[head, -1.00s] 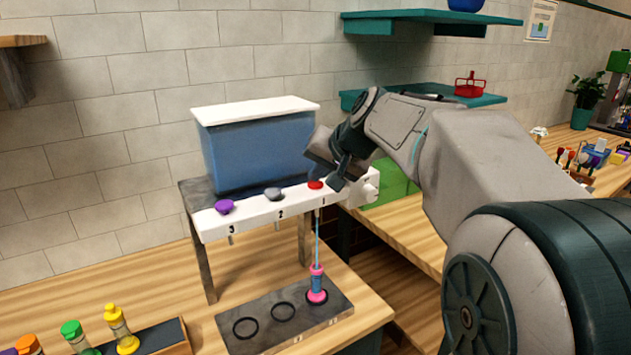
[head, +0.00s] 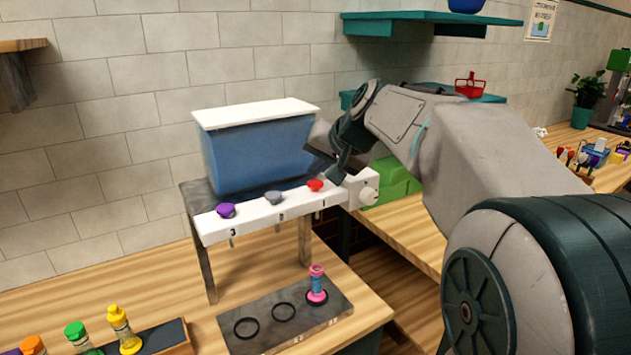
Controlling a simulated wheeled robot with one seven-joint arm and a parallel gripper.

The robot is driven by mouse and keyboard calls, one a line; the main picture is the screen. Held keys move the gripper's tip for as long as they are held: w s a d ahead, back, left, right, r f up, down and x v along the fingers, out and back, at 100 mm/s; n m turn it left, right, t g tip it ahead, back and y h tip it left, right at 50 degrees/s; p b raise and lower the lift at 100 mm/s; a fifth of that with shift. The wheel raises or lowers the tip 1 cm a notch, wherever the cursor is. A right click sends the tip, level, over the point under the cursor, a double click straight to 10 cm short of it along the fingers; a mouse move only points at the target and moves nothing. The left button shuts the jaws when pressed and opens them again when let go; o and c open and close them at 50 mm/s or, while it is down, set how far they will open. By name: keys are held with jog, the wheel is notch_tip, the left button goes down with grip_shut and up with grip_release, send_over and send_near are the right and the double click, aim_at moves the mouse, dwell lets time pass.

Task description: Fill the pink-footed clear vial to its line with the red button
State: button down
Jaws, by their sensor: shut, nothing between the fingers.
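The pink-footed clear vial (head: 317,283) stands upright in the rightmost ring of the dark base plate (head: 262,332), under spout 1. Blue liquid shows inside it; its fill line is too small to make out. The red button (head: 315,185) sits on top of the white dispenser bar (head: 270,211), at the number 1, and looks raised. No stream falls from the spout. My gripper (head: 337,178) is shut and empty, just above and right of the red button, apart from it as far as I can tell.
A grey button (head: 273,197) and a purple button (head: 226,210) sit left of the red one. A blue tank (head: 257,152) with a white lid stands behind the bar. Colored-capped bottles (head: 122,330) stand at the lower left. Two rings on the plate are empty.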

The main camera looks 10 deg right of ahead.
aim_at(318, 184)
jog(key=shift+r, duration=0.1)
notch_tip(318, 184, up, 5)
jog(key=p, duration=0.3)
jog(key=shift+p, duration=0.4)
dwell(1.1)
jog(key=s+f+n+g+h, duration=0.2)
jog(key=s+f, duration=0.7)
jog(key=s, duration=0.4)
jog(key=s+f+n+g+h, duration=0.1)
jog(key=s+f+n+g, duration=0.1)
jog(key=s+f, duration=0.8)
jog(key=s, duration=0.4)
jog(key=shift+a+g+h, duration=0.15)
jog(key=shift+g+h, duration=0.15)
jog(key=shift+h, duration=0.1)
jog(key=shift+f, duration=0.1)
